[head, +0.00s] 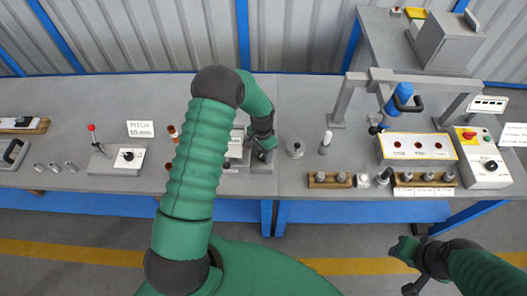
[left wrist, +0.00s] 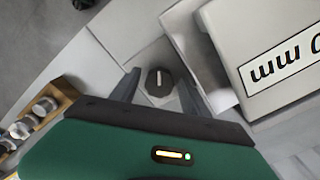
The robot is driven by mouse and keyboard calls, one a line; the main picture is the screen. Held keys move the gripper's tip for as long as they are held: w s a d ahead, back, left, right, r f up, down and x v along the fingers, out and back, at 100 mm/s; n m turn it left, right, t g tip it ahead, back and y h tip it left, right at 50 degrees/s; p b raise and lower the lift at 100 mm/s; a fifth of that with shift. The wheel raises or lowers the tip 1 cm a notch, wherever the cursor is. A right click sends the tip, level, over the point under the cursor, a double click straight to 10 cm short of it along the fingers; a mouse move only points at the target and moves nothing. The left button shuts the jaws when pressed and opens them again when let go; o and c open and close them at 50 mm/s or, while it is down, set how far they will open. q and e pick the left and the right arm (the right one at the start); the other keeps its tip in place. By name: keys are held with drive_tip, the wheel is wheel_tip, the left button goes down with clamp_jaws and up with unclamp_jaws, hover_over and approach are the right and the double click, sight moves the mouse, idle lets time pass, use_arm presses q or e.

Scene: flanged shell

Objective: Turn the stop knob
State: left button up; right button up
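A black round knob (left wrist: 160,81) with a white pointer line sits on a grey block in the left wrist view. Its pointer lies roughly up and down in that picture. My left gripper (left wrist: 158,90) is open, with one dark finger on each side of the knob and gaps visible between. In the head view my left gripper (head: 264,150) is over the grey block (head: 262,166) at mid-bench and hides the knob there. My right gripper (head: 402,267) is open and empty, in front of the bench at the lower right.
A white device with a display label (left wrist: 270,60) stands close beside the knob. Other black knobs sit on a left panel (head: 128,155) and a right control box (head: 491,165). A round grey part (head: 295,148) and a white-topped post (head: 325,141) stand right of my left gripper.

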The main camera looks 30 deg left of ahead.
sight(262, 154)
use_arm(q)
drive_tip(key=shift+w+r, duration=0.15)
drive_tip(key=shift+w, duration=0.05)
drive_tip(key=shift+r, duration=0.35)
wheel_tip(262, 154, up, 16)
drive_tip(key=shift+f+b, duration=0.1)
drive_tip(key=shift+b, duration=0.5)
